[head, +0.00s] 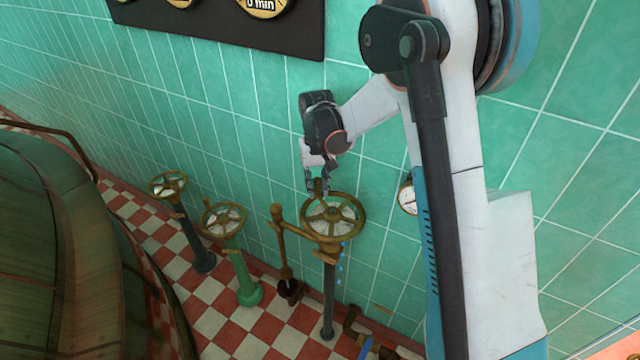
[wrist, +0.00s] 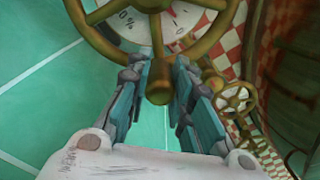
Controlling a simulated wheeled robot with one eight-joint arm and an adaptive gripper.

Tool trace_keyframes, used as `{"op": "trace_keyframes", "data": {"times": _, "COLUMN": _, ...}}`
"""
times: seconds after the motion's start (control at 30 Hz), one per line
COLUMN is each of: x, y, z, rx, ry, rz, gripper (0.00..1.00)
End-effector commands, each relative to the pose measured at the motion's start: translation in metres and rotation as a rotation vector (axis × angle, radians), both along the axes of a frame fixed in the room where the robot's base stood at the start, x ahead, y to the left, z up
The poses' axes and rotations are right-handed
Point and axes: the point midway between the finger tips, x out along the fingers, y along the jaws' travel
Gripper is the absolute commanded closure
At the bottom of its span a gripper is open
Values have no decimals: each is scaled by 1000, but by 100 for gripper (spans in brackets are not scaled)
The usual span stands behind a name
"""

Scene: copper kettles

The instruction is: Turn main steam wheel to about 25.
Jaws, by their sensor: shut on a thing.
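A brass spoked wheel (head: 345,208) stands level on a dark column in the head view, the nearest of several wheels. No name label on it is readable. My gripper (head: 319,188) reaches down to the wheel's far rim, by the wall. In the wrist view the wheel (wrist: 216,38) fills the top, with a white dial (wrist: 186,16) marked with a % sign under its spokes. My gripper (wrist: 159,75) is shut on the wheel's upright brass knob (wrist: 160,88), one finger on each side. The dial's pointer reading is too blurred to tell.
A second wheel (head: 223,218) on a green column and a third (head: 168,184) on a dark column stand to the left. A brass lever (head: 279,235) stands close by. A large copper kettle (head: 60,250) fills the left. The green tiled wall (head: 240,100) is close behind.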

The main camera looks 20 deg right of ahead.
Motion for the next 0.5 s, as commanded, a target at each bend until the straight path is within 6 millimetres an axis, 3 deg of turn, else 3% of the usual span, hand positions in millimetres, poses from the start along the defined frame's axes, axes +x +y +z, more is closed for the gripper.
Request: {"op": "trace_keyframes", "data": {"times": 0.5, "x": -17, "y": 32, "z": 0, "rx": 3, "ry": 0, "rz": 420, "gripper": 100}}
